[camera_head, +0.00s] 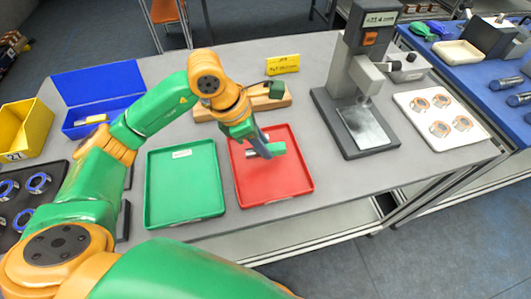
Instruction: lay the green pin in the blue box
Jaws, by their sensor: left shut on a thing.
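The green pin (279,148) is in the red tray area, with its green end to the right of my gripper and a pale metallic end to the left. My left gripper (265,150) reaches down over the red tray and is shut on the pin, hiding its middle. I cannot tell whether the pin touches the tray floor. The blue box (85,131) stands at the back left with its blue lid raised behind it; a small white patch shows at it. My right gripper is out of view.
The red tray (270,190) lies beside an empty green tray (185,190). Behind are a wooden block (215,114) with a dark green piece and a yellow sign (283,64). A grey measuring stand (355,100) is at right, a yellow bin (25,130) at far left.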

